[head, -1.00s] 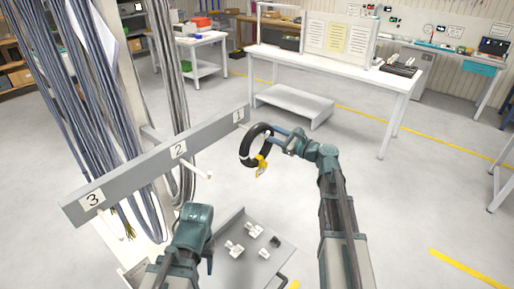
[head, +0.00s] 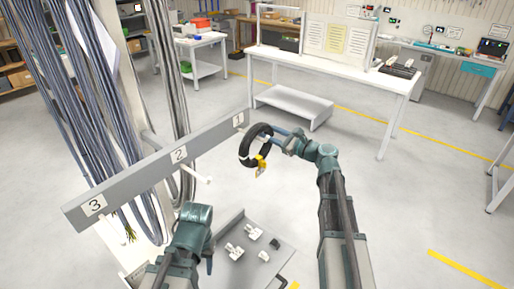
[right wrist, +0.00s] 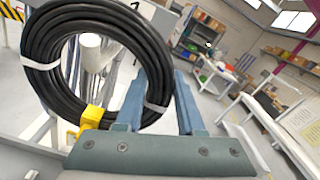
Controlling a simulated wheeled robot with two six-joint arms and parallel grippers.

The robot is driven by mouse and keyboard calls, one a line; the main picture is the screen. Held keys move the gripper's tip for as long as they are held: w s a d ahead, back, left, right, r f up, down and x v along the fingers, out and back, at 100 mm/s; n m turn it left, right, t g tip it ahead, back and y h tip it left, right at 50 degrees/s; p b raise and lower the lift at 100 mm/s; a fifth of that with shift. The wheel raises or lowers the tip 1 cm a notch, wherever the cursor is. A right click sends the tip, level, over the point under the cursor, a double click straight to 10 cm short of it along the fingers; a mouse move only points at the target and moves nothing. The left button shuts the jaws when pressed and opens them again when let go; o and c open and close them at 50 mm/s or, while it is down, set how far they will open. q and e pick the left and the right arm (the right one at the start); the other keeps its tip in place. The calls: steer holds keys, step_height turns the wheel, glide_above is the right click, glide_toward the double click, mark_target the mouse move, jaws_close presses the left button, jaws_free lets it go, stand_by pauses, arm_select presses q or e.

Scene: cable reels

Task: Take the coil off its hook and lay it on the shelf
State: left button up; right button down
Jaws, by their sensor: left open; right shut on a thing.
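The black coil (head: 244,150) with a yellow tag (head: 261,162) hangs upright at the end of the grey rail, near label 1. My right gripper (head: 281,133) is shut on the side of the coil. In the right wrist view the coil (right wrist: 47,70) fills the upper left, its near side between my two blue fingers (right wrist: 160,95). The white hook (right wrist: 90,42) shows through the ring's opening; I cannot tell whether its tip is still inside the ring. My left gripper (head: 209,264) is open and empty at the lower left, its fingers mostly hidden.
A low grey shelf (head: 295,106) stands before the white table (head: 330,70). The grey rail (head: 130,178) has a free hook (head: 200,177) at label 2. Cable bundles hang behind it. A grey tray (head: 238,217) with small white parts is below. Floor to the right is clear.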

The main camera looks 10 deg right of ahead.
steer(key=shift+r+p, duration=1.25)
steer(key=shift+r, duration=0.2)
steer(key=shift+s, duration=0.15)
steer(key=shift+v, duration=1.4)
steer(key=shift+s+d, duration=0.15)
steer(key=shift+v, duration=2)
steer(key=v, duration=0.7)
steer(key=shift+s+d, duration=0.15)
steer(key=shift+s, duration=0.05)
